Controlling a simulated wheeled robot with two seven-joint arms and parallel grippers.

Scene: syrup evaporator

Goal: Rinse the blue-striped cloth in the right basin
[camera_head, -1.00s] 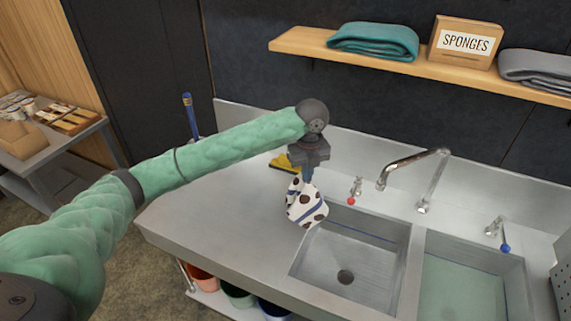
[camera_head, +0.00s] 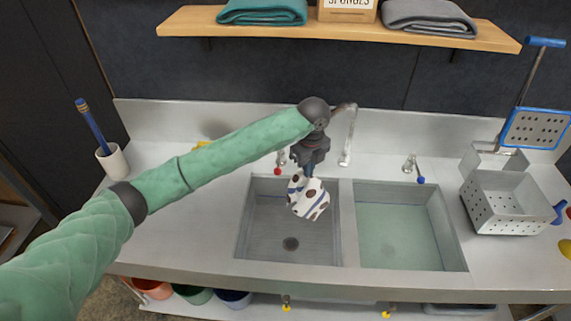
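My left gripper (camera_head: 309,168) is shut on the white cloth (camera_head: 308,198), which has blue stripes and brown spots. The cloth hangs bunched below the fingers, in front of the right part of the left basin (camera_head: 262,215) as seen from the head. The left basin looks empty, with a dark drain showing. The right basin (camera_head: 398,235) holds greenish, clear liquid and lies to the right of the cloth. A tap with a blue knob (camera_head: 420,180) stands behind the right basin. The red knob (camera_head: 277,171) is behind the left basin. My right gripper is not in view.
A perforated metal basket (camera_head: 508,205) stands right of the right basin, with a blue-framed skimmer (camera_head: 538,128) behind it. A white cup (camera_head: 113,162) with a blue-handled tool stands at the left. The curved faucet (camera_head: 349,135) is close behind my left gripper. A wooden shelf (camera_head: 350,33) hangs above.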

